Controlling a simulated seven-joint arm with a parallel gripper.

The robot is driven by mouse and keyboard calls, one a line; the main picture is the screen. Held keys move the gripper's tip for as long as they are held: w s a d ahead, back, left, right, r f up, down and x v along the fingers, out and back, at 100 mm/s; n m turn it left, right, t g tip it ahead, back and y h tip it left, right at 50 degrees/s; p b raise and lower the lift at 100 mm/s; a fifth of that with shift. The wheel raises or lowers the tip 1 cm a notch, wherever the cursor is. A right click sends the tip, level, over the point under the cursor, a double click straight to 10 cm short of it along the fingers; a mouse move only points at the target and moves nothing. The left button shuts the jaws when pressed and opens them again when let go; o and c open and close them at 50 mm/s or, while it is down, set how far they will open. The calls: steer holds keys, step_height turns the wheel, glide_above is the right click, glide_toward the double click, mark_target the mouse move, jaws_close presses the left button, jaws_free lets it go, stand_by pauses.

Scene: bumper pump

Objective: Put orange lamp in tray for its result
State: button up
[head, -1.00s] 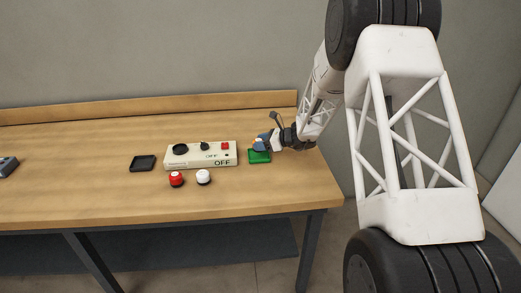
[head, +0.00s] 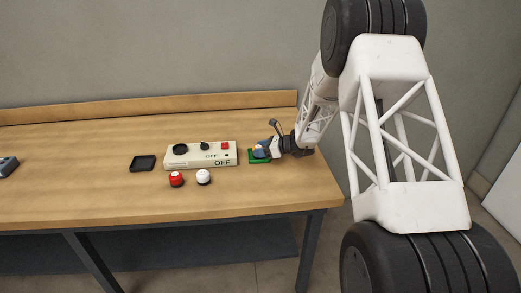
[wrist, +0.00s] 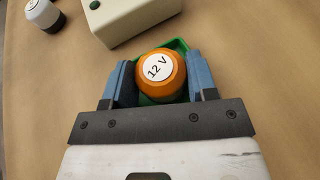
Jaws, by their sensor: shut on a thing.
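The orange lamp (wrist: 158,73), with a white "12 V" label on top, sits between the two blue fingers of my gripper (wrist: 160,88) in the wrist view. My gripper is shut on it. The green tray (wrist: 180,45) shows behind and under the lamp; I cannot tell whether the lamp touches its floor. In the head view my gripper (head: 262,150) is over the green tray (head: 258,162), and the lamp is mostly hidden by the fingers.
A cream tester box (head: 188,161) marked "OFF" stands left of the green tray. A red lamp (head: 176,180) and a white lamp (head: 203,178) stand in front of it. A black tray (head: 143,163) lies to its left. A grey object (head: 8,166) is at the far left.

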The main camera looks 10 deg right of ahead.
steer(key=o, duration=0.7)
steer(key=shift+f, duration=0.1)
steer(key=v, duration=1.2)
stand_by(0.6)
